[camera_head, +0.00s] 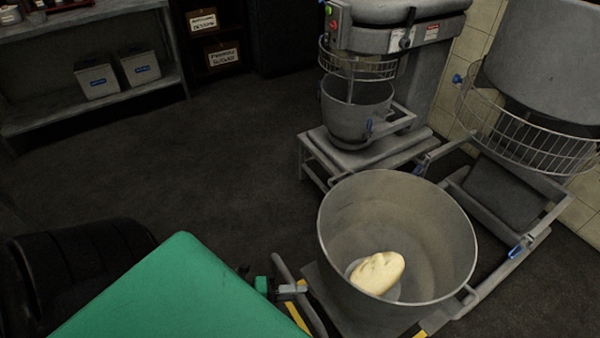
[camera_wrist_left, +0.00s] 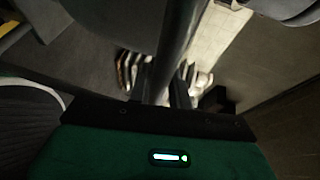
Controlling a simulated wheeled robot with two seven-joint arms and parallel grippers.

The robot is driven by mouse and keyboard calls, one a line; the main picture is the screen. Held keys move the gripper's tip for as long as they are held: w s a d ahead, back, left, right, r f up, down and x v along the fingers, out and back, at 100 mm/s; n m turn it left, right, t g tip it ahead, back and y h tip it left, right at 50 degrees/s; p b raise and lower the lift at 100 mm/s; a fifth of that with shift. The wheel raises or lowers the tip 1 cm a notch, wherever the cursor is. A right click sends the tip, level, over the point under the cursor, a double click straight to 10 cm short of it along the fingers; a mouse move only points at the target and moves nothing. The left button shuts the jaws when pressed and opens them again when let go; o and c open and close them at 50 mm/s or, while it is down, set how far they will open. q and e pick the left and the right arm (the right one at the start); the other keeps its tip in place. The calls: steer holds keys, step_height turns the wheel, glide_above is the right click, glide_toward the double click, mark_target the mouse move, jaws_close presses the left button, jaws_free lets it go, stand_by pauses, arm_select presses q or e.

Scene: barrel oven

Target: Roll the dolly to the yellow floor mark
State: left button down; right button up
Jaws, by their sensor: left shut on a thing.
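The dolly (camera_head: 322,290) is a low grey platform under a large grey mixing bowl (camera_head: 333,225) with a pale lump of dough (camera_head: 378,272) inside. My left gripper (camera_head: 292,287) is at the dolly's left side, shut on its grey bar handle. In the left wrist view the fingers (camera_wrist_left: 160,88) close around the dark round bar (camera_wrist_left: 181,42). Yellow shows at the dolly's lower left (camera_head: 297,316) and below the bowl; I cannot tell whether it is floor mark or dolly marking. My right gripper is out of view.
A mixer (camera_head: 395,45) with a smaller bowl stands behind the dolly, and another grey machine (camera_head: 540,70) stands at the right. A shelf with bins (camera_head: 97,80) is at the back left. Open dark floor (camera_head: 190,170) lies left of the dolly.

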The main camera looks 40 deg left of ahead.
arm_select(q)
steer(key=shift+s+f, duration=0.4)
steer(key=shift+f, duration=0.2)
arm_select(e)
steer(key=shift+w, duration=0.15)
arm_select(q)
steer(key=c, duration=1.5)
jaws_free()
steer(key=shift+o, duration=1)
steer(key=shift+w, duration=0.1)
steer(key=shift+w+r, duration=0.1)
steer(key=shift+r, duration=0.1)
steer(key=v, duration=1.3)
steer(key=shift+s+a+r, duration=0.2)
steer(key=shift+s+a, duration=0.05)
steer(key=shift+s, duration=0.05)
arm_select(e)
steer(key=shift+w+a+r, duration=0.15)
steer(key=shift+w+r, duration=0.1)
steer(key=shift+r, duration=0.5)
